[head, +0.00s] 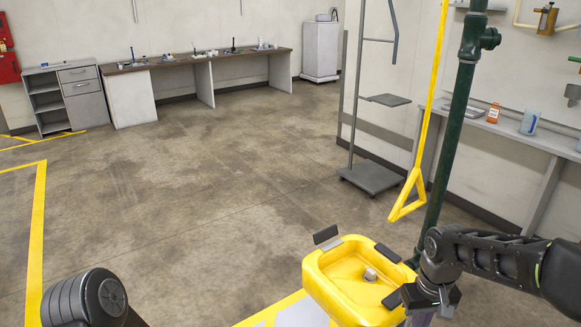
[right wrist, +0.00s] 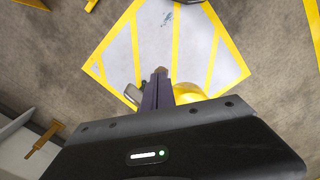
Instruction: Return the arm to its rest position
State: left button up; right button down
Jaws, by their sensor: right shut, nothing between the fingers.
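My right arm (head: 490,255) comes in from the right edge in the head view, bent down at the wrist beside the yellow eyewash basin (head: 318,275). My right gripper (right wrist: 160,72) shows in the right wrist view with its dark fingers shut and empty, pointing at the floor. In the head view only the upper part of its fingers (head: 418,318) shows at the bottom edge. Part of my left arm (head: 85,298) is at the lower left; its gripper is out of view.
A yellow triangular pull handle (head: 408,198) hangs near a dark green pipe (head: 455,125) close to my right arm. A wall shelf (head: 500,128) is at the right. Yellow-striped floor (right wrist: 200,45) lies below the gripper. Open floor (head: 190,190) fills the middle and left.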

jog(key=w+a+f+t+y, duration=0.1)
jog(key=w+a+f+t, duration=0.15)
jog(key=w+a, duration=0.2)
jog(key=s+a+f+m+t+y, duration=0.1)
jog(key=s+a+f+y, duration=0.1)
jog(key=a+f, duration=0.7)
jog(key=s+a+f+m+g, duration=0.1)
jog(key=s+a+f, duration=0.2)
jog(key=s+f, duration=0.5)
jog(key=s+a+f+g+y, duration=0.1)
jog(key=s+a+f, duration=0.3)
jog(key=s+f, duration=0.4)
jog(key=s+g, duration=0.1)
jog(key=s, duration=0.6)
jog(key=shift+m, duration=0.4)
